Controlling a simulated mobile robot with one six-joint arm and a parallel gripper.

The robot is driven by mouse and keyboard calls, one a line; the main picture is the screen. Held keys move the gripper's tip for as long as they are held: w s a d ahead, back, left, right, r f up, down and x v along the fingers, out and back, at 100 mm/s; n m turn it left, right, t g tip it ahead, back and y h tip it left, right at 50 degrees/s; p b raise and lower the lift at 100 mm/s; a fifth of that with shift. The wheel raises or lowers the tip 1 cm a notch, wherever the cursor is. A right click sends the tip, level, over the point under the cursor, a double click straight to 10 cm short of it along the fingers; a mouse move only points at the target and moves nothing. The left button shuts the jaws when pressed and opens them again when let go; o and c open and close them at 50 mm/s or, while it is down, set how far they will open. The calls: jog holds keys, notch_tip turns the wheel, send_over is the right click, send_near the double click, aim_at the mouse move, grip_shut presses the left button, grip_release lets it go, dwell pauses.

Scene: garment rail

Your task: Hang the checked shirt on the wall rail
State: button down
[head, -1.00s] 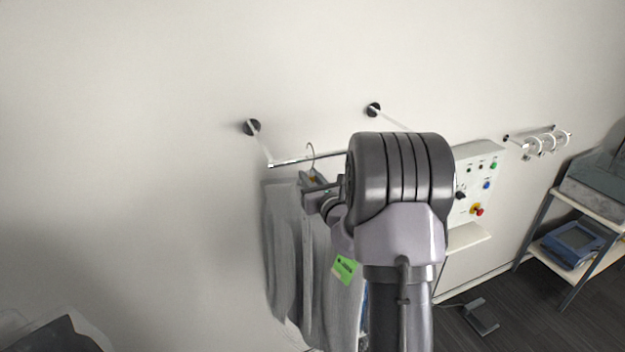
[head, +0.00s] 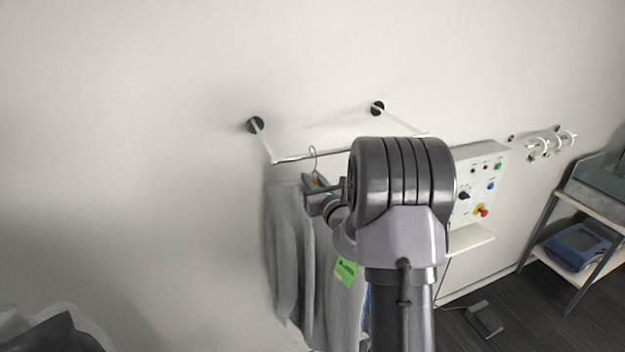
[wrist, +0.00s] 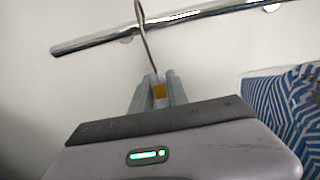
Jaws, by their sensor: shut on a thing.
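The wall rail (head: 292,158) is a shiny bar on two wall brackets; my arm hides its right part in the head view. My gripper (wrist: 158,92) is shut on the neck of a hanger, around a small orange-yellow piece. The hanger's thin hook (head: 313,158) rises across the rail; in the wrist view the wire (wrist: 147,40) passes in front of the rail (wrist: 110,38) and its top is cut off. I cannot tell if it bears on the bar. A grey garment (head: 286,245) hangs below my gripper; its check pattern is not clear.
A blue-and-white striped garment (wrist: 285,105) is close on the right. A green tag (head: 346,270) shows beside my arm. A control box (head: 480,185) with buttons and a shelf rack (head: 560,235) stand right. The wall left of the rail is bare.

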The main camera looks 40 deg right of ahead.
jog(key=shift+f+b, duration=0.4)
jog(key=shift+f, duration=0.15)
jog(key=c, duration=1.2)
grip_release()
jog(key=b+v, duration=0.4)
jog(key=v, duration=1.3)
jog(key=shift+s+b, duration=0.25)
jog(key=shift+b, duration=0.1)
jog(key=shift+o, duration=1)
jog(key=shift+b, duration=0.35)
